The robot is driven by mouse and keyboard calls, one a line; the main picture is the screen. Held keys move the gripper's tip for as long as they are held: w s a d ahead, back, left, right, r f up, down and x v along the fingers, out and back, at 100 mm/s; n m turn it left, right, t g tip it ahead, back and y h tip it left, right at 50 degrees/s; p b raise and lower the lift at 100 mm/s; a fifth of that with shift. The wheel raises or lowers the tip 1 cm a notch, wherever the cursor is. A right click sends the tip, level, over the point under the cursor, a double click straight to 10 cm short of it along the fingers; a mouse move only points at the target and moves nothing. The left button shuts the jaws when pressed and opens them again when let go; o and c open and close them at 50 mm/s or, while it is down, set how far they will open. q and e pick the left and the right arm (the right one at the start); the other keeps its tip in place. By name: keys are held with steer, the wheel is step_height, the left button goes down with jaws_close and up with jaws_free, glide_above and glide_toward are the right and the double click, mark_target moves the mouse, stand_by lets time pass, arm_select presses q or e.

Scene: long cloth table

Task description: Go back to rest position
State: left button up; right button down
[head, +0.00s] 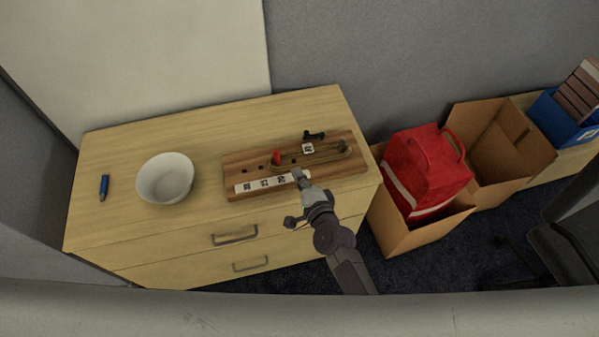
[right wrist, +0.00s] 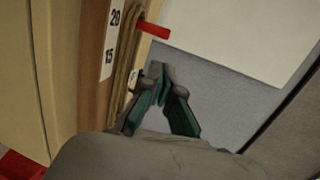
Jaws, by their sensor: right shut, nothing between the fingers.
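My right gripper (head: 301,176) is over the front part of a wooden board (head: 236,165) on the dresser. It is shut and empty. In the right wrist view its green-lined fingers (right wrist: 160,90) come together beside the board (right wrist: 92,60). The board bears a white number strip (head: 262,185), whose "20" and "15" show in the right wrist view (right wrist: 110,40). A red peg (head: 277,157) stands up from the board, and it also shows in the right wrist view (right wrist: 153,30). My left gripper is in neither view.
A small black object (head: 314,135) lies at the board's back edge. Right of the dresser are cardboard boxes (head: 520,150), a red bag (head: 425,165) and a blue bin (head: 550,115).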

steer(key=s+d+f+n+g+h+b, duration=0.1)
steer(key=s+d+f+n+g, duration=0.15)
steer(key=s+f, duration=0.45)
steer(key=s+d+f+n+g+h+b, duration=0.1)
steer(key=s+d+f+n+g, duration=0.15)
steer(key=f, duration=0.85)
steer(key=s+d+f+n+g+h+b, duration=0.1)
steer(key=s+d+f+n, duration=0.25)
steer(key=s+f, duration=0.35)
steer(key=s+d+f+n+g+h, duration=0.1)
steer(key=s+d+f+n+g, duration=0.1)
steer(key=s+d+f, duration=0.3)
steer(key=s+d+f+n+g+h+b, duration=0.1)
steer(key=s+d+f, duration=0.4)
steer(key=s, duration=0.8)
steer(key=s+d+f+n+g+h, duration=0.1)
steer(key=s+d+f+n+g, duration=0.3)
steer(key=s, duration=0.5)
step_height(320, 180, down, 3)
steer(key=shift+d+f+b, duration=0.1)
steer(key=shift+d+b, duration=0.3)
steer(key=shift+d, duration=0.55)
